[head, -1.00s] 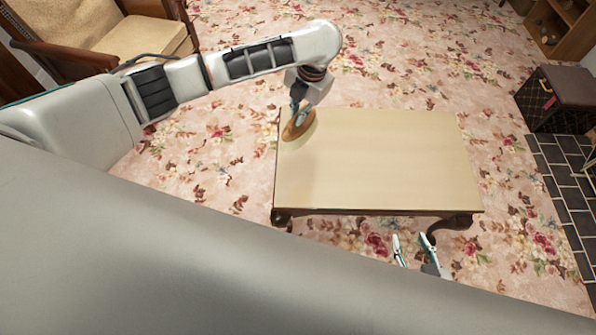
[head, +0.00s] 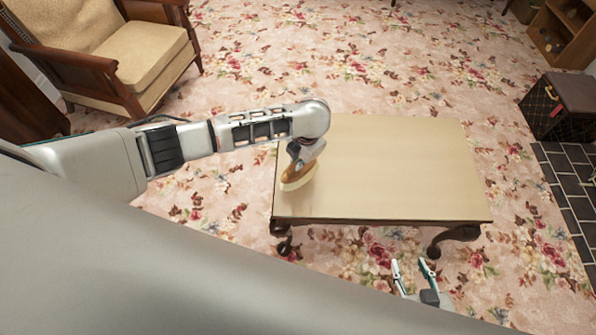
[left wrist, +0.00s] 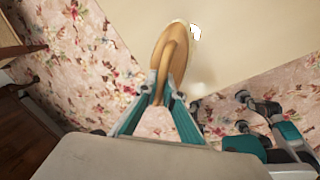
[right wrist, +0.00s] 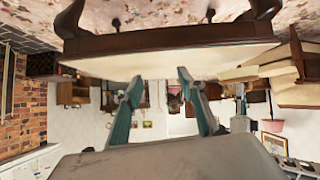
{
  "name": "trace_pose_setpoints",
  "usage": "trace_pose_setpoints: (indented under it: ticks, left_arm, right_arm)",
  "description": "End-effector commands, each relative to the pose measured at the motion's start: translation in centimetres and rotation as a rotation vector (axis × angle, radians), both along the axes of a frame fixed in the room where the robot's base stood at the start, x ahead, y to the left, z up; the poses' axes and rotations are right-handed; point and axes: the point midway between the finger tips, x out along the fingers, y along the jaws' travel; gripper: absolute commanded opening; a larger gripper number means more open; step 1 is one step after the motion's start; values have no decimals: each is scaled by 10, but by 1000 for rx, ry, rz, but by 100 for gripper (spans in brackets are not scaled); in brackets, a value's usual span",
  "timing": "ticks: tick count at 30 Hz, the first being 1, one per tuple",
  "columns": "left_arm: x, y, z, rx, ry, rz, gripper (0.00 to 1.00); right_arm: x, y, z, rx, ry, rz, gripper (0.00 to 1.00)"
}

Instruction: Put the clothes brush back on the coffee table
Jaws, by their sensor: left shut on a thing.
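The clothes brush (head: 297,180), brown wood with a pale bristle side, is held tilted at the left edge of the coffee table (head: 400,165). It also shows in the left wrist view (left wrist: 171,56). My left gripper (head: 298,155) is shut on its handle. The head view does not clearly show whether the brush touches the tabletop. The tabletop is pale, bare wood on dark carved legs. My right gripper (head: 411,263) is open and empty, low in front of the table's near edge. In the right wrist view the table's dark edge (right wrist: 170,38) is close to its fingers.
The floral carpet (head: 380,65) is clear around the table. A wooden armchair (head: 125,60) with tan cushions stands at the back left. A dark box (head: 560,105) stands at the right beside dark floor tiles (head: 570,190). A wooden shelf (head: 560,35) is at the back right.

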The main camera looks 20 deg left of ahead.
Motion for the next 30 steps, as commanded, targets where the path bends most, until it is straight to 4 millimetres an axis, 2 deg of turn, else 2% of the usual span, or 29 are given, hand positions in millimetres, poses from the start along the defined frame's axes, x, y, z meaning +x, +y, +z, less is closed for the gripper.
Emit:
trace_pose_setpoints:
  ticks: [5, 13, 18, 24, 25, 26, 27, 30]
  left_arm:
    - [1, -1, -9, -1, -2, 1, 0]
    - [-1, 0, -48, 0, 2, 0, 0]
    - [1, 0, -48, 0, -2, 1, 0]
    - [0, 0, -50, -1, -1, 1, 0]
    - [0, 0, -50, -1, -1, 1, 13]
    - [1, 0, -50, -1, -1, 1, 20]
    - [0, 0, -49, -1, -1, 1, 24]
    - [0, 0, -49, -1, -2, 1, 24]
  right_arm:
    - [0, 0, -3, -4, 1, 1, 40]
    - [-3, -3, -17, -19, 9, 3, 40]
    - [7, -6, -6, -22, -16, 0, 40]
    - [10, -7, -6, -22, -21, -1, 40]
    - [11, -7, -5, -22, -21, -1, 40]
    - [11, -7, -5, -22, -21, -1, 40]
    - [10, -6, -6, -22, -20, -1, 40]
    - [10, -6, -7, -22, -18, 0, 40]
